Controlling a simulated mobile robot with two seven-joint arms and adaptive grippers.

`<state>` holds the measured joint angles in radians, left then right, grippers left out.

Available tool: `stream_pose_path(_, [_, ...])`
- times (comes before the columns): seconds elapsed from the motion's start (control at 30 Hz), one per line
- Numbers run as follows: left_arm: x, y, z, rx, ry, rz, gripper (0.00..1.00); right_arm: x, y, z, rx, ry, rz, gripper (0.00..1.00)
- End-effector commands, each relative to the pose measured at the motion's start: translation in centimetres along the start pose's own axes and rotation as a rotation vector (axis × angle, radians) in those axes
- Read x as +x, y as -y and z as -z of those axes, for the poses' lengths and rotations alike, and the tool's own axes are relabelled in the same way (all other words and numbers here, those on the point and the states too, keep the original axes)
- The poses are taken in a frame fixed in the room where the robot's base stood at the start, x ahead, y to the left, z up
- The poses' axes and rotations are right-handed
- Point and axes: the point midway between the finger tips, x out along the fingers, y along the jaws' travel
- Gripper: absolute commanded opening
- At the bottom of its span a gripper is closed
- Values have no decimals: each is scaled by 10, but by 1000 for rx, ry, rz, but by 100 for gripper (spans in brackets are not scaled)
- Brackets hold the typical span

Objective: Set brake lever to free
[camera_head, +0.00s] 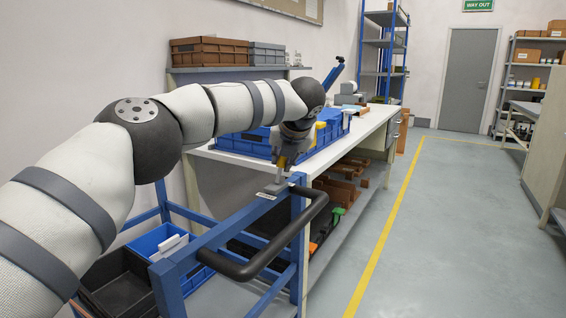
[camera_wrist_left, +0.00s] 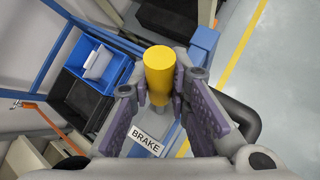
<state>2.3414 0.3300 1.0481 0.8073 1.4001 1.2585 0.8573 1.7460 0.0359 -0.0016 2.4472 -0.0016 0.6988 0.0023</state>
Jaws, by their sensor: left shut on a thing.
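The brake lever (camera_wrist_left: 158,70) is a yellow, cylinder-like grip on a grey stem, standing beside a white BRAKE label (camera_wrist_left: 147,143) on the cart's blue frame. My left gripper (camera_wrist_left: 157,95) is shut on the lever, with a finger on each side of it. In the head view my left gripper (camera_head: 283,162) points down at the corner of the blue cart (camera_head: 220,236), and a little yellow shows between its fingers. The lever's lower part and pivot are mostly hidden there. My right gripper is not in view.
The cart's black push handle (camera_head: 268,258) curves out close to the gripper. A blue bin (camera_head: 158,240) and a black bin (camera_head: 118,284) sit in the cart. A workbench (camera_head: 377,118) with blue crates stands just behind. The floor to the right is clear.

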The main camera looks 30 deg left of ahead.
Motion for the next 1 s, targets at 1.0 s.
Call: stream_pose_path(1.0, [4, 1, 4, 52, -83, -25, 38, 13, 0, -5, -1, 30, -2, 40])
